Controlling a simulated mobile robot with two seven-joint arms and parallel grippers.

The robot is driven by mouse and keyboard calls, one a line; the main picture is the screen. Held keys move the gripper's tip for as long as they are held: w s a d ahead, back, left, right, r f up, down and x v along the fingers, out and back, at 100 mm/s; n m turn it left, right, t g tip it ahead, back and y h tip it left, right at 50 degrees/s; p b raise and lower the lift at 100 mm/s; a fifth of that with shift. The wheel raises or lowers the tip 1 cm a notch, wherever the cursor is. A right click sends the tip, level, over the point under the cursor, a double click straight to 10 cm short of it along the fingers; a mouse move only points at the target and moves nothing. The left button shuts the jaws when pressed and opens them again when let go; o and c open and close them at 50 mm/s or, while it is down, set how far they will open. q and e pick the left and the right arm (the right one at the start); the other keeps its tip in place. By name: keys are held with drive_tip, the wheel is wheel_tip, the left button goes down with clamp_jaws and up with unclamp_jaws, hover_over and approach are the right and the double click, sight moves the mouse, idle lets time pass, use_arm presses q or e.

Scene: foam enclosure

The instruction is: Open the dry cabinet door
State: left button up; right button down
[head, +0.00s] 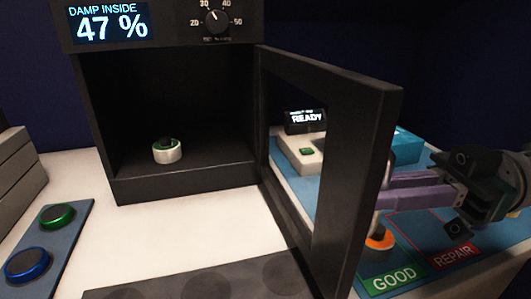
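The black dry cabinet (92,125) stands at the back, its display reading "DAMP INSIDE 47 %". Its framed door (362,170) is hinged at the cabinet's right side and stands wide open, swung out toward me. A window in the door shows what lies behind it. Inside the cabinet, a small white and green round part (167,153) sits on the floor. My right gripper (405,191) comes in from the right, with its purple fingers beside the door's outer side. The door frame hides the fingertips, so contact and opening are unclear. My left gripper is out of view.
A device with a "READY" display (306,119) stands behind the door. An orange-ringed part (380,240) is near the "GOOD" (394,279) and "REPAIR" (454,255) labels. Green (57,215) and blue (27,265) buttons are at left. A dark tray with round recesses (200,285) lies in front.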

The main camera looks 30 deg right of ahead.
drive_tip(key=c, duration=0.9)
unclamp_jaws()
drive_tip(key=b+v, duration=0.3)
drive_tip(key=v, duration=0.7)
drive_tip(key=shift+w, duration=0.1)
drive_tip(key=shift+a, duration=0.1)
